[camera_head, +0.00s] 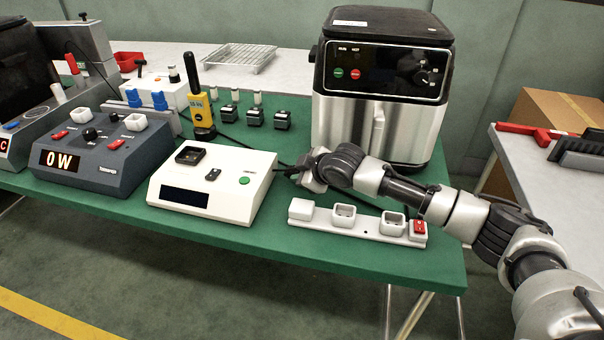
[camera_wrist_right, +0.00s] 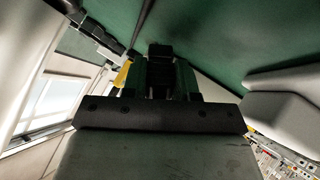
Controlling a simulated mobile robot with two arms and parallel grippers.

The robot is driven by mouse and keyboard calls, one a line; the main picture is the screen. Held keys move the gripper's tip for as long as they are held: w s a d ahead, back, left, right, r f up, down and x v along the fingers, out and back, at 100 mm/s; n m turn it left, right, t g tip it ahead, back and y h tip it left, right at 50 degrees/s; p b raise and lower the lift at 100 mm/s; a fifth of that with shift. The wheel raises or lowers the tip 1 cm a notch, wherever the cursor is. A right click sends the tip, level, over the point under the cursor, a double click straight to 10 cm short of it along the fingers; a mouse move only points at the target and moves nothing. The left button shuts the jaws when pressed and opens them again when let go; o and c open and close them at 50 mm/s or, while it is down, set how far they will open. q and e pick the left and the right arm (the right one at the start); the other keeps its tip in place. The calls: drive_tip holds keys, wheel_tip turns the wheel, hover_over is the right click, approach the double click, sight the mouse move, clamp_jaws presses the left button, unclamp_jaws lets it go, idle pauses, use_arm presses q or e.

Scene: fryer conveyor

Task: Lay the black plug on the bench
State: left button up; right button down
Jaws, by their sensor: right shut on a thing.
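My right gripper (camera_head: 288,170) is low over the green bench (camera_head: 436,256), just right of the white tester box (camera_head: 221,198) and in front of the air fryer. It is shut on a small dark thing, which looks like the black plug (camera_wrist_right: 160,56), between the two fingers in the right wrist view. In the head view the plug is mostly hidden by the gripper, and a dark cable runs near it. I cannot tell whether the plug touches the bench. My left gripper is out of view.
The air fryer (camera_head: 380,105) stands behind my right arm. A white socket strip (camera_head: 352,229) with a red switch lies in front of it. A blue-grey meter (camera_head: 104,160) showing "0 W" and a yellow handheld device (camera_head: 202,112) are to the left. The front right bench corner is clear.

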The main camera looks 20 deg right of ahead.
drive_tip(key=c, duration=0.8)
unclamp_jaws()
